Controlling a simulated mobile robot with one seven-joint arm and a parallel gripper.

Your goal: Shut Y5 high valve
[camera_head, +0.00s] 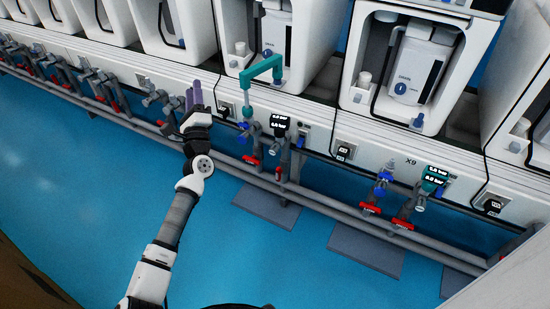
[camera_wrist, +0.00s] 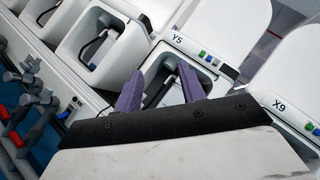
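My gripper (camera_head: 193,96) is raised in front of the white bench, left of the pipework with the teal bent pipe (camera_head: 262,70). In the wrist view my gripper (camera_wrist: 160,86) has its two purple fingers apart with nothing held between them. The Y5 label (camera_wrist: 177,39) shows on the white station beyond the fingers. In the head view a blue valve handle (camera_head: 243,126) sits below the teal pipe, with red handles (camera_head: 250,160) lower on the pipes. I cannot read which handle is Y5 high. The gripper touches no valve that I can see.
A grey pipe rail (camera_head: 330,207) runs along the bench front. The X9 station (camera_head: 411,161) stands to the right with its own valves and a display (camera_head: 433,178). More red-handled valves (camera_head: 70,85) line the left. The blue floor (camera_head: 80,200) is open in front.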

